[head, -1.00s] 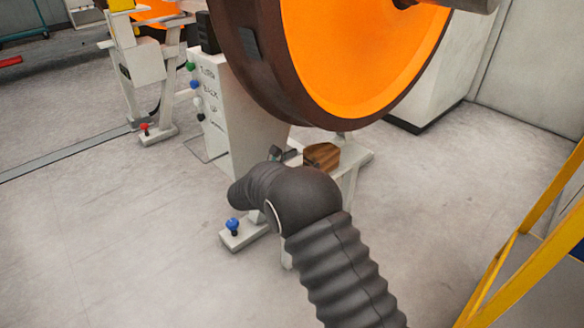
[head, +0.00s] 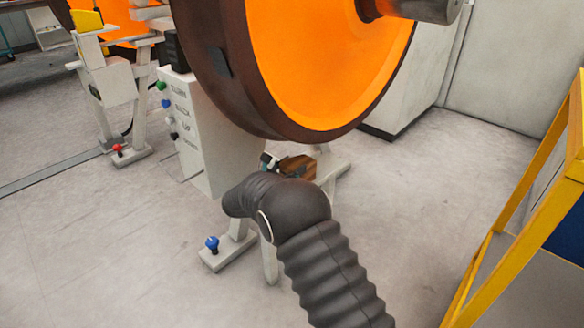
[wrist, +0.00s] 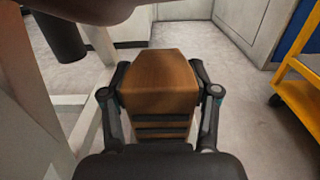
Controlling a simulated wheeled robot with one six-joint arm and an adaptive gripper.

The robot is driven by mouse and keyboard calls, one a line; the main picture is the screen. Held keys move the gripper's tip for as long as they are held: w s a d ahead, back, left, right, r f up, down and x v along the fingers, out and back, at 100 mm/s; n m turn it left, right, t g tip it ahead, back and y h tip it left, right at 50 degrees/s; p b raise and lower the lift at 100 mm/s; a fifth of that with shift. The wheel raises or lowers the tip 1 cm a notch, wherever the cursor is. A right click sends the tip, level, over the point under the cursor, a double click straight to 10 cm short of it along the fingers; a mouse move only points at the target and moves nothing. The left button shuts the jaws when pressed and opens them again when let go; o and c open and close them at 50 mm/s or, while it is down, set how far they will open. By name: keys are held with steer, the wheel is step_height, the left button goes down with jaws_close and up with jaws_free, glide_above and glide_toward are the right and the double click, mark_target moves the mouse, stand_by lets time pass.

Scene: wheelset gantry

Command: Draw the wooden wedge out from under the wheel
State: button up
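The brown wooden wedge (wrist: 160,82) is in the middle of the wrist view, with dark bands across its near end. My gripper (wrist: 159,78) has one finger on each side of it, and both fingertips appear to press on its sides. In the head view the wedge (head: 299,168) shows just below the wheel (head: 225,95), which has a dark rim and an orange face. My gripper (head: 270,162) is mostly hidden there by my dark arm. Whether wedge and wheel touch cannot be told.
A white stand (head: 215,135) with coloured knobs is left of the wheel. A yellow frame (head: 530,210) stands at the right. A white cabinet (head: 410,85) is behind. The floor between is clear.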

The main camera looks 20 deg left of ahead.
steer(key=c, duration=0.6)
steer(key=shift+o, duration=0.2)
steer(key=shift+v, duration=6.55)
steer(key=shift+s+r+p, duration=0.1)
steer(key=shift+r+p, duration=0.2)
steer(key=s+a+r+p, duration=0.2)
steer(key=s+r, duration=0.1)
steer(key=s, duration=0.2)
steer(key=shift+a+r, duration=0.15)
steer(key=shift+r, duration=0.25)
steer(key=shift+s, duration=0.15)
